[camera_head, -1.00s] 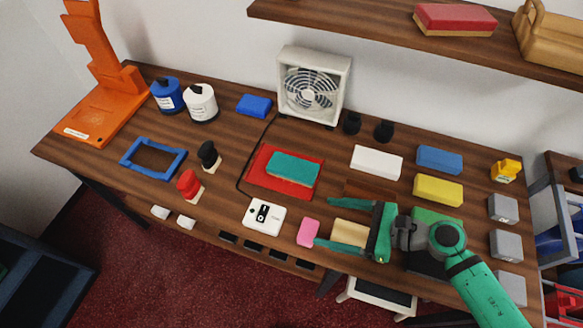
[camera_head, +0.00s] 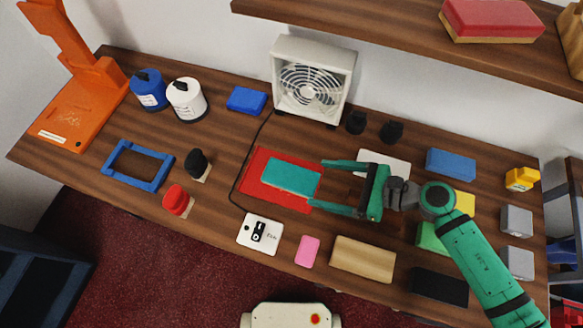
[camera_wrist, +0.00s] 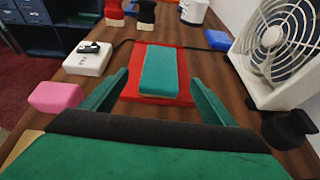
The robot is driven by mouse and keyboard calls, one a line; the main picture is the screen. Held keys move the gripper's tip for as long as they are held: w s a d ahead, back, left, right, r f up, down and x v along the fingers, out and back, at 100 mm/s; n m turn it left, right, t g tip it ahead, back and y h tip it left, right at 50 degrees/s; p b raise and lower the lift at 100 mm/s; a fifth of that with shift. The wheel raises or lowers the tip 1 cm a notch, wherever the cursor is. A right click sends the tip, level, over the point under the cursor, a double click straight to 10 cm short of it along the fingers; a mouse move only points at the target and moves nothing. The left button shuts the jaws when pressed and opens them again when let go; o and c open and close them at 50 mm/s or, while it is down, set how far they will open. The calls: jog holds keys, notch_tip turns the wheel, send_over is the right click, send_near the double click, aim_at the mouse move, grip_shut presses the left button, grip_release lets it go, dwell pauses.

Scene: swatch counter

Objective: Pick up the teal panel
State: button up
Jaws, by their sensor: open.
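The teal panel (camera_head: 291,179) is a flat rectangular block lying on a red mat (camera_head: 249,190) in the middle of the counter. In the wrist view the teal panel (camera_wrist: 159,71) lies straight ahead, lengthwise, between the lines of my two fingers. My gripper (camera_head: 318,182) is green, open and empty, with its fingertips at the right end of the panel. In the wrist view my gripper (camera_wrist: 160,88) has one finger on each side of the panel's near end. I cannot tell the exact height of the fingertips above the mat.
A white fan (camera_head: 313,82) stands behind the mat, with dark knobs (camera_head: 391,131) to its right. A white switch box (camera_head: 260,234), pink block (camera_head: 307,250) and tan block (camera_head: 362,260) lie in front. A blue frame (camera_head: 137,165) is at left. A cable runs left of the mat.

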aim_at(295, 177)
jog(key=x, duration=0.4)
jog(key=shift+a, duration=0.3)
jog(key=x, duration=0.4)
jog(key=shift+w+a, duration=0.15)
jog(key=shift+w, duration=0.2)
jog(key=shift+a+f, duration=0.15)
jog(key=shift+a, duration=0.2)
jog(key=shift+d, duration=0.1)
jog(key=c, duration=1.2)
